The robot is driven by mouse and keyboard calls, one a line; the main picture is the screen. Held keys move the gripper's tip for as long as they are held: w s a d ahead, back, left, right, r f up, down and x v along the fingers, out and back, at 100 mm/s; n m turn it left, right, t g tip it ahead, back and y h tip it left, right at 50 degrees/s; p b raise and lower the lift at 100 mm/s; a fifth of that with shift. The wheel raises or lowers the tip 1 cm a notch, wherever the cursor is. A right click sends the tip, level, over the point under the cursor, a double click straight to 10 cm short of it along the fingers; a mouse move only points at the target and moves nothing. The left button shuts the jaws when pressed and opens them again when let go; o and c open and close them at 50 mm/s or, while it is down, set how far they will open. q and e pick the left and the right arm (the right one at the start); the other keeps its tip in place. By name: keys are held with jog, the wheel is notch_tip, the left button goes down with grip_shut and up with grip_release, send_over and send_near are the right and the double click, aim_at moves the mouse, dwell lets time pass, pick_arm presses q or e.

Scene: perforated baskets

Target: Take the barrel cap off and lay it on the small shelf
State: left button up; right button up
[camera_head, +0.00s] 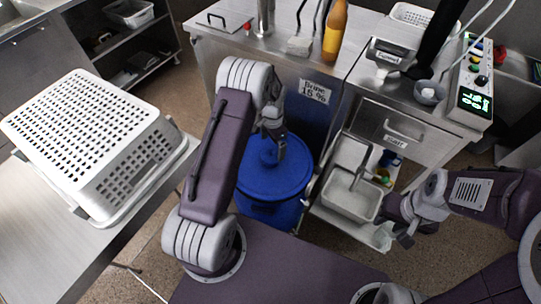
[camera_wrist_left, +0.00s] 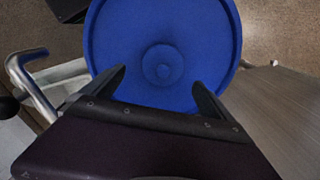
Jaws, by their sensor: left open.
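The blue barrel cap (camera_head: 293,170) is a round lid on the blue barrel (camera_head: 270,213), with a raised round knob (camera_wrist_left: 162,65) at its middle. My left gripper (camera_head: 277,148) is above the cap, close to the knob. In the left wrist view, its two fingers (camera_wrist_left: 160,82) are apart with nothing between them, and the knob appears just beyond them. My right gripper (camera_head: 404,228) is at the right beside the metal pan; its fingers are too small to read. A low shelf (camera_head: 375,236) shows under the counter, right of the barrel.
A metal pan (camera_head: 350,204) stands on the low shelf. A white perforated basket (camera_head: 85,130) sits upturned on the left table (camera_head: 60,235). An orange bottle (camera_head: 334,35) and a control box (camera_head: 472,95) stand on the metal counter. A drawer (camera_head: 385,124) is above the shelf.

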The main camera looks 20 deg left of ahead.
aim_at(272, 150)
pick_arm(q)
jog(key=shift+d+f, duration=0.15)
jog(key=shift+f, duration=0.4)
jog(key=f, duration=0.5)
jog(key=shift+w+a, duration=0.2)
jog(key=shift+a, duration=0.15)
jog(key=shift+r, duration=0.1)
jog(key=c, duration=1.5)
jog(key=shift+o, duration=0.2)
jog(key=shift+r, duration=0.6)
notch_tip(272, 150, up, 3)
jog(key=shift+r, duration=0.15)
jog(key=w+d+r, duration=0.3)
jog(key=d+r, duration=0.3)
jog(key=d, duration=0.5)
jog(key=shift+w+d+r, duration=0.15)
jog(key=shift+w+r, duration=0.1)
